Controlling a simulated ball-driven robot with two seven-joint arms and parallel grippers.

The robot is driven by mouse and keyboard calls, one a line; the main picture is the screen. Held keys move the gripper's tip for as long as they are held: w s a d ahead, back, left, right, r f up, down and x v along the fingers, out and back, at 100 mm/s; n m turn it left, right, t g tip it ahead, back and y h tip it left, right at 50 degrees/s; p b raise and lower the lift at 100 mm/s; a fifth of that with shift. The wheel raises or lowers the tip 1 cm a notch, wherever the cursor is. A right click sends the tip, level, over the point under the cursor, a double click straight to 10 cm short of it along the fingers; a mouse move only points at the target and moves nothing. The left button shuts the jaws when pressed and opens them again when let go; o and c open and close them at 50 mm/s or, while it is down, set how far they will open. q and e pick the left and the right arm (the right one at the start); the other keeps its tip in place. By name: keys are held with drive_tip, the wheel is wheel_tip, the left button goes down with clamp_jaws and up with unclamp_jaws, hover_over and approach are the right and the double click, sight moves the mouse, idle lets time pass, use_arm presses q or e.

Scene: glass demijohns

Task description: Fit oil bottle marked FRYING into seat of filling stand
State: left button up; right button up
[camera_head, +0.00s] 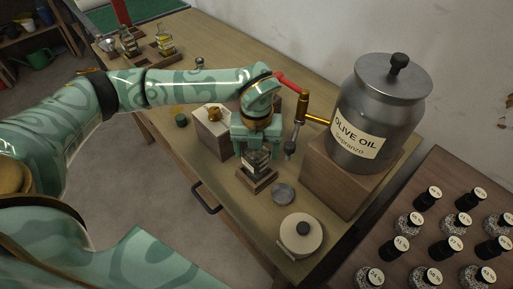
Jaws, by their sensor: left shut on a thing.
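My left gripper (258,150) points down and is shut on a small clear glass bottle (257,162) with a pale label. The label is too small to read, and the fingers hide the bottle's upper part. The bottle looks upright, with its lower end at a small wooden seat block (258,183). I cannot tell whether it is fully down in the seat. A steel oil can (375,115) labelled OLIVE OIL stands on a wooden block (342,185) to the right. Its brass tap (301,108) with a red lever reaches toward the gripper. My right gripper is not in view.
A grey disc (283,193) and a cream round pot (301,234) stand near the front edge. A wooden tray (147,57) with bottles is at the far left.

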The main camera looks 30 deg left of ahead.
use_arm(q)
drive_tip(key=o, duration=1.5)
drive_tip(key=shift+f, duration=0.15)
drive_tip(key=shift+c, duration=0.2)
wheel_tip(320, 180, up, 12)
drive_tip(key=p, duration=0.2)
drive_tip(key=shift+r+p, duration=0.2)
drive_tip(key=shift+p, duration=0.15)
